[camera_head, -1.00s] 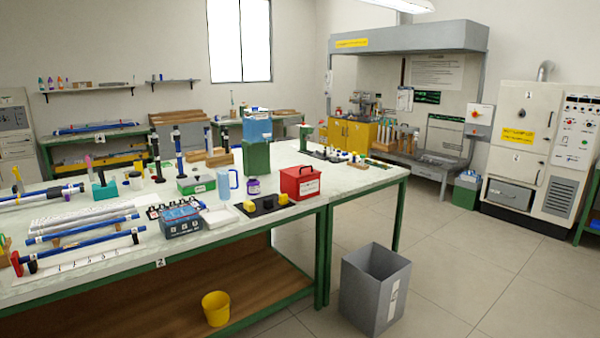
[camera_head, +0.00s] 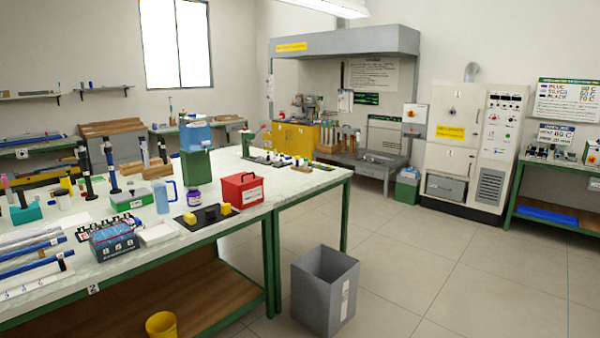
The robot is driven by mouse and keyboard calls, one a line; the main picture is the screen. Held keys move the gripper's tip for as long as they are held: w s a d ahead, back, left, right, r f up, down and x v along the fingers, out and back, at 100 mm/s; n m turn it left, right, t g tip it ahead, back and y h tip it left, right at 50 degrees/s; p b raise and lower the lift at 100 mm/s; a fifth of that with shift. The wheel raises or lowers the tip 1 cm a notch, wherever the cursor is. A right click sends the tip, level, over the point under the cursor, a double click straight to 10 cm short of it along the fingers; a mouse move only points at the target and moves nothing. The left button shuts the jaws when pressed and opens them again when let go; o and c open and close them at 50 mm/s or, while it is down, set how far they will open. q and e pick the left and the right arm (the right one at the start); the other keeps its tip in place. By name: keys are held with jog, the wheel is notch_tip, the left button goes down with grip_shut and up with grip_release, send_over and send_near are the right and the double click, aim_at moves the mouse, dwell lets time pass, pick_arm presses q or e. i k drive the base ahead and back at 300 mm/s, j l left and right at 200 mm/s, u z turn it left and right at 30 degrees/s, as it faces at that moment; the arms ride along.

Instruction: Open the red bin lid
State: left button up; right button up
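A red bin (camera_head: 242,192) with a dark handle on top and a white label on its front stands near the front right corner of the left workbench. Its lid looks closed. Neither of my grippers shows in the head view.
The white-topped workbench (camera_head: 290,190) with green legs carries a black tray with yellow blocks (camera_head: 206,216), a purple-labelled bottle (camera_head: 193,197), a blue box (camera_head: 113,240) and a green block (camera_head: 196,166). A grey open bin (camera_head: 324,290) stands on the floor before it. The floor to the right is clear.

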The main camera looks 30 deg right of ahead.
aim_at(242, 178)
jog(key=i+l+z, duration=0.2)
jog(key=i+z, duration=0.5)
jog(key=i, duration=0.25)
jog(key=i+j+z, duration=0.1)
jog(key=i+z, duration=0.25)
jog(key=i, duration=0.15)
